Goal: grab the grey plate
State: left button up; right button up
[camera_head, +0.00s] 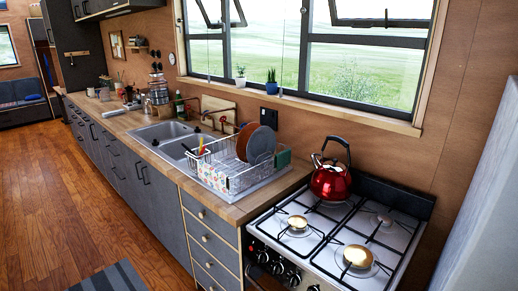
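A grey plate (261,146) stands on edge in the wire dish rack (222,180) on the wooden counter, between the sink and the stove. A brown-orange plate (243,139) stands upright just to its left and is partly overlapped by it. The lower part of the grey plate is behind the rack's wires. Neither of my grippers is in view.
A red kettle (330,181) stands on the stove (345,235) to the right of the rack. The sink (172,141) with a faucet lies to the left. Drawers (211,240) front the counter below the rack. The wooden floor (80,215) in front is mostly clear, with a striped rug (112,278).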

aim_at(263, 140)
jog(key=i+j+z, duration=0.1)
jog(key=z, duration=0.3)
jog(key=i+j+z, duration=0.1)
jog(key=z, duration=0.35)
jog(key=i+j+z, duration=0.15)
jog(key=j, duration=0.4)
jog(key=i+j+z, duration=0.15)
jog(key=j, duration=0.45)
jog(key=i+j+z, duration=0.15)
jog(key=j, duration=0.45)
jog(key=j+z, duration=0.15)
jog(key=j, duration=0.45)
jog(key=i, duration=0.05)
